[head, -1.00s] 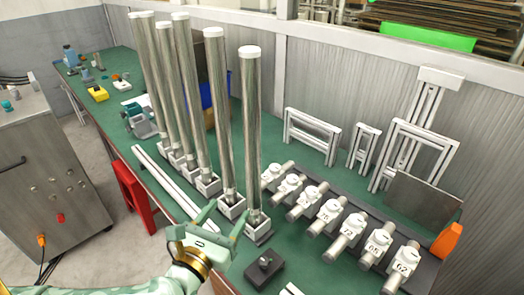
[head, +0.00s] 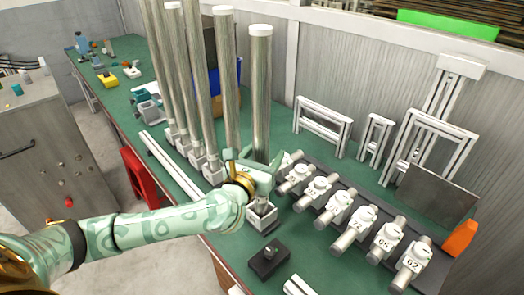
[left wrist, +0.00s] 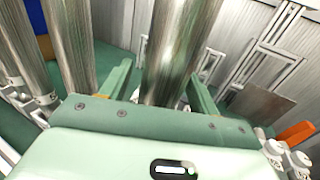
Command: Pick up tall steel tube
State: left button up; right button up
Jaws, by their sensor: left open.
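Several tall steel tubes with white caps stand upright in small square bases on the green bench. The nearest tall steel tube (head: 260,95) is the rightmost in the head view, its base (head: 261,216) near the bench's front edge. My left gripper (head: 262,170) is at the lower part of this tube. In the left wrist view the same tube (left wrist: 178,45) rises between the two spread fingers of my left gripper (left wrist: 160,78). The gripper is open; whether a finger touches the tube I cannot tell. My right gripper is not in view.
Another tube (head: 226,80) stands close to the left. A rack of numbered white fittings (head: 338,209) lies to the right. A black block (head: 269,258) sits in front, and white frames (head: 323,128) stand at the back wall. Long white bars (head: 172,160) lie on the left.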

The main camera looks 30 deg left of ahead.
pick_arm(q)
jog(key=shift+w, duration=0.25)
jog(key=shift+s, duration=0.1)
jog(key=shift+r, duration=0.1)
grip_shut()
